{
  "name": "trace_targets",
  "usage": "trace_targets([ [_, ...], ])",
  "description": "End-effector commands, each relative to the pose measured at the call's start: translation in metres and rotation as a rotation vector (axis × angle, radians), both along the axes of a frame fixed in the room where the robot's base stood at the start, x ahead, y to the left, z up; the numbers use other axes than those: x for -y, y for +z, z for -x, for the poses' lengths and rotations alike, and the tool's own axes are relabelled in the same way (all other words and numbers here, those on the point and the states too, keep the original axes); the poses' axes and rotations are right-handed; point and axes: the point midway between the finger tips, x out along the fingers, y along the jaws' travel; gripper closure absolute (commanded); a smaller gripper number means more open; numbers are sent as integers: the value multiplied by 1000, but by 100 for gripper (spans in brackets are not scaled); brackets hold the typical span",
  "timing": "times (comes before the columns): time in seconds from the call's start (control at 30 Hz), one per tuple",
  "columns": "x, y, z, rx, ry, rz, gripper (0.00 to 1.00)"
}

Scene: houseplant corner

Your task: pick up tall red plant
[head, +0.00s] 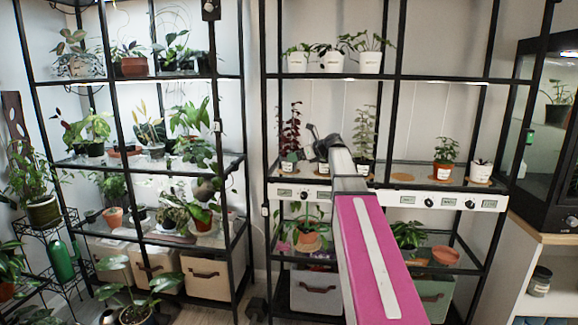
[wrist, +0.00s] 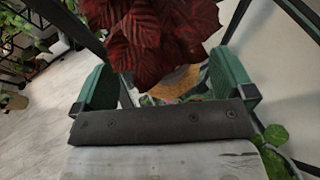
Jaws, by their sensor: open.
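In the wrist view, the red leaves (wrist: 150,35) fill the upper middle. The open green fingers of my gripper (wrist: 163,80) lie at either side of and below the foliage. The plant's pot cannot be made out in the wrist view.
A tall green plant (head: 364,140) stands close right of my gripper on the same shelf. Farther right are a terracotta-potted plant (head: 445,155) and a white pot (head: 481,171). Black rack posts (head: 262,120) and the upper shelf (head: 380,77) bound the space.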

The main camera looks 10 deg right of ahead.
Motion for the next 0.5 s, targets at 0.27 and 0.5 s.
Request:
trace_targets([
  [0.27,-27,-14,-24,-1,1,0,0],
  [0.5,-30,-16,-26,0,-1,0,0],
])
